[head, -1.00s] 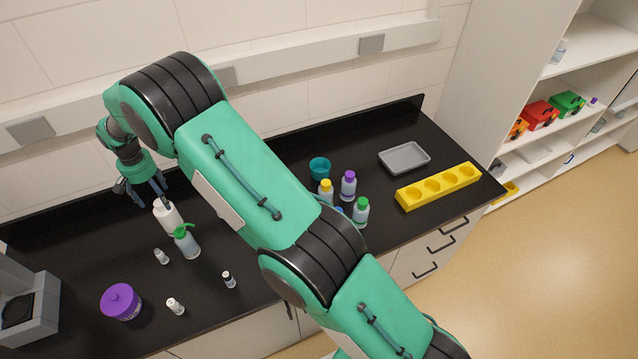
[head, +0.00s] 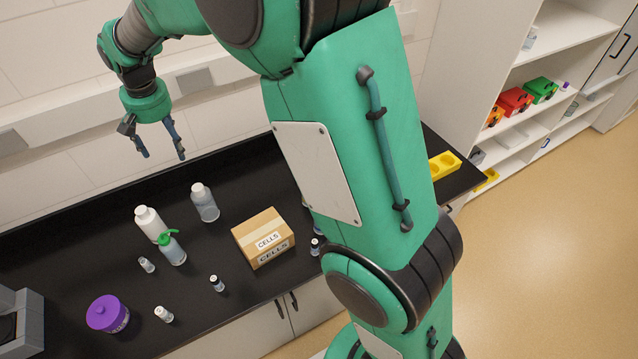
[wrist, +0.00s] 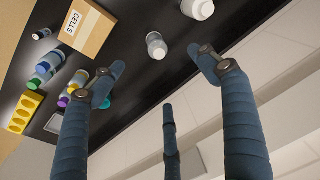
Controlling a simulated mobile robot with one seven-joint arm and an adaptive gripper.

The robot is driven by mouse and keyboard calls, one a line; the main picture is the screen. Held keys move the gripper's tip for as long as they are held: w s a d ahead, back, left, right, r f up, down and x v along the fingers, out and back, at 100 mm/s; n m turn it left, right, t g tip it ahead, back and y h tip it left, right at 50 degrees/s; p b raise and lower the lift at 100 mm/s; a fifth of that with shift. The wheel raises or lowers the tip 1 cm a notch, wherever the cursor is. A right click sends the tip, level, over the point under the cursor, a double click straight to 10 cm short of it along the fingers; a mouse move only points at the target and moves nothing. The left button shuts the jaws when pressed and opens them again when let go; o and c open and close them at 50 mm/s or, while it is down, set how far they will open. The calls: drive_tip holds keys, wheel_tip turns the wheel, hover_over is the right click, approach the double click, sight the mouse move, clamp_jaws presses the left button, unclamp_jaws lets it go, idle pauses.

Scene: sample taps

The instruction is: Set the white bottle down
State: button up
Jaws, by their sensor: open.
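The white bottle (head: 150,222) stands upright on the black counter (head: 95,235), behind a bottle with a green spray top (head: 170,247). Its lower part is partly hidden by that bottle in the head view. My gripper (head: 162,157) is open and empty, raised above the counter near the wall, apart from the white bottle. In the wrist view its spread fingers (wrist: 165,75) hold nothing. A white bottle top shows at the upper edge of the wrist view (wrist: 198,8).
A clear bottle with a white cap (head: 205,203) and a cardboard CELLS box (head: 262,236) stand to the right. Small vials (head: 217,283) and a purple-lidded jar (head: 107,314) stand in front. My arm hides the counter's right part.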

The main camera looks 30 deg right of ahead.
drive_tip(key=s+d+r+t, duration=0.1)
drive_tip(key=s+d+r, duration=0.55)
drive_tip(key=s, duration=0.25)
drive_tip(key=s+d+r+t, duration=0.1)
drive_tip(key=s+d+r, duration=0.5)
drive_tip(key=s+d, duration=0.25)
drive_tip(key=s+d+t, duration=0.1)
drive_tip(key=s+d, duration=0.3)
drive_tip(key=s, duration=0.7)
drive_tip(key=s+d+f, duration=0.1)
drive_tip(key=s+d, duration=0.4)
drive_tip(key=s, duration=0.7)
drive_tip(key=shift+f+t+h, duration=0.2)
drive_tip(key=shift+t+h, duration=0.1)
drive_tip(key=shift+t, duration=0.1)
drive_tip(key=shift+s, duration=0.1)
wheel_tip(320, 180, down, 16)
drive_tip(key=b, duration=1.5)
drive_tip(key=shift+r+b, duration=0.15)
drive_tip(key=shift+b, duration=0.2)
idle(0.9)
